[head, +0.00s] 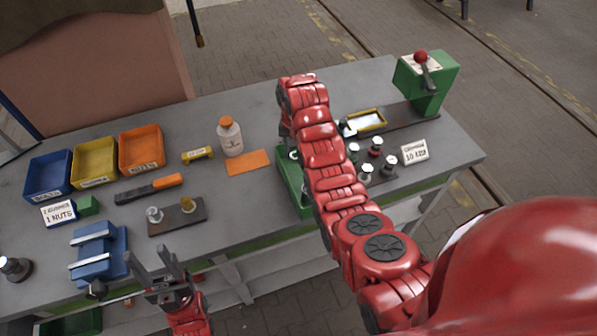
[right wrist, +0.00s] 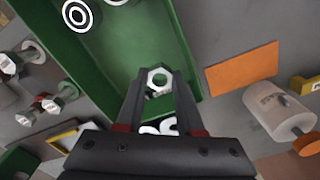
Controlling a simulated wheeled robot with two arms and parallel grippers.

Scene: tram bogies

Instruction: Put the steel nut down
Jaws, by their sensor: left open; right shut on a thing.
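The steel nut (right wrist: 157,79) is a bright hexagonal ring between the fingertips of my right gripper (right wrist: 158,85) in the right wrist view. The gripper is shut on it, over the green tray (right wrist: 120,52). I cannot tell how high the nut is above the tray floor. In the head view my right arm hides the right gripper and the nut, and only part of the green tray (head: 291,180) shows beside the arm. My left gripper (head: 157,264) is open and empty at the bench's front edge, beside the blue vice (head: 99,252).
Blue (head: 48,175), yellow (head: 94,162) and orange (head: 142,150) bins stand at the left. Several bolts (head: 375,147) stand right of my arm, near a green lever device (head: 428,84).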

